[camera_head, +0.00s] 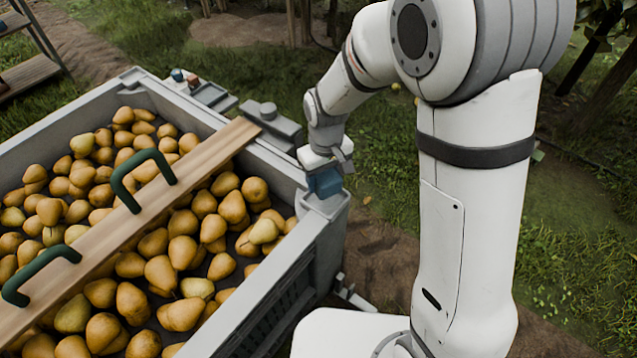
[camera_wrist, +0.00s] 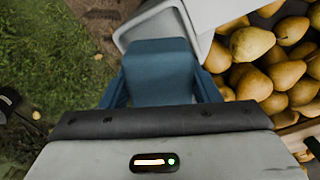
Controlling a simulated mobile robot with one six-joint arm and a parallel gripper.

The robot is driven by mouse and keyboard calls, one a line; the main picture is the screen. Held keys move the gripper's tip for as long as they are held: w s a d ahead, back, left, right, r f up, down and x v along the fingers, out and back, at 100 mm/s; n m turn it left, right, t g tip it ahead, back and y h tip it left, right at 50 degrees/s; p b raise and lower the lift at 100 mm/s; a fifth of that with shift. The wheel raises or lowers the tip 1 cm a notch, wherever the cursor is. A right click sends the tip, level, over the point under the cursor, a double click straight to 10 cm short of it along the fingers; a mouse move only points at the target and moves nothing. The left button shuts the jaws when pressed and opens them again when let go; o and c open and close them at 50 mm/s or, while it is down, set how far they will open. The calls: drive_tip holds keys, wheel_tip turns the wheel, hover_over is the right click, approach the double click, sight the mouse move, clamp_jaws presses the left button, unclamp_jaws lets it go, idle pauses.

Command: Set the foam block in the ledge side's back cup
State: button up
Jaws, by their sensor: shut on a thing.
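My gripper (camera_head: 322,180) hangs low at the right corner of the grey pear bin. It is shut on a blue foam block (camera_wrist: 160,72), which fills the space between the blue fingers in the wrist view. In the head view the blue of block and fingers merges, so the block's outline is hard to tell. The block is at the bin's grey corner (camera_wrist: 136,28); whether it touches cannot be told. Grey holders (camera_head: 210,96) sit on the bin's far rim, left of my gripper; I cannot tell which is the back cup.
The bin (camera_head: 262,300) is full of yellow pears (camera_head: 183,250). A wooden plank (camera_head: 105,235) with two green handles (camera_head: 140,178) lies across it, its far end by a grey rim fitting (camera_head: 272,118). Small teal and red items (camera_head: 184,78) stand on the far rim. Grass lies beyond.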

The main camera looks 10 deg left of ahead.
sight(325, 185)
drive_tip(key=shift+f, duration=1.05)
drive_tip(key=shift+f+b, duration=0.4)
drive_tip(key=shift+f, duration=0.1)
drive_tip(key=o, duration=1)
drive_tip(key=shift+r, duration=0.1)
wheel_tip(325, 185, up, 13)
drive_tip(key=p, duration=0.3)
drive_tip(key=shift+p, duration=0.4)
